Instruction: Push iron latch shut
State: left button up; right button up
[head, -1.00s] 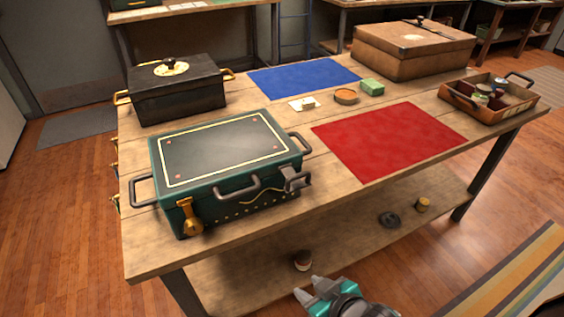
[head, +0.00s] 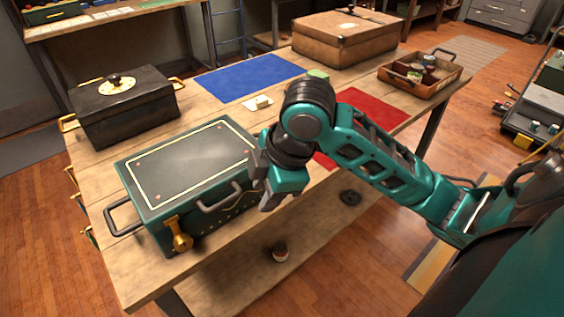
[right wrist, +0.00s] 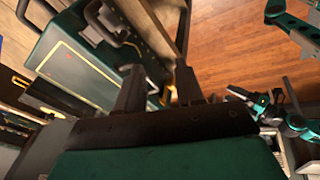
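The dark green case (head: 190,165) stands on the near left of the wooden table, its lid down. A brass latch (head: 177,235) hangs on its front left. The iron latch at the front right is hidden behind my right gripper (head: 268,198) in the head view. My right gripper's fingers (right wrist: 158,88) are apart and empty, close to the case's front right; contact cannot be told. A small teal arm, seemingly my left (right wrist: 272,112), shows in the right wrist view.
A black box (head: 125,105) stands behind the case. A blue mat (head: 250,77), a red mat (head: 375,112), a brown case (head: 345,38) and an open tray (head: 440,80) lie farther along. The case's front handle (head: 222,200) is left of my gripper.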

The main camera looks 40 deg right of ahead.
jog(key=w+d+r+n+h, duration=0.2)
jog(key=d+r+n, duration=0.2)
jog(key=d+r, duration=0.5)
notch_tip(320, 180, down, 10)
jog(key=w+a, duration=0.2)
jog(key=shift+w+a+f+g, duration=0.2)
jog(key=shift+w+f+g, duration=0.1)
jog(key=shift+g, duration=0.1)
jog(key=shift+r, duration=0.1)
grip_shut()
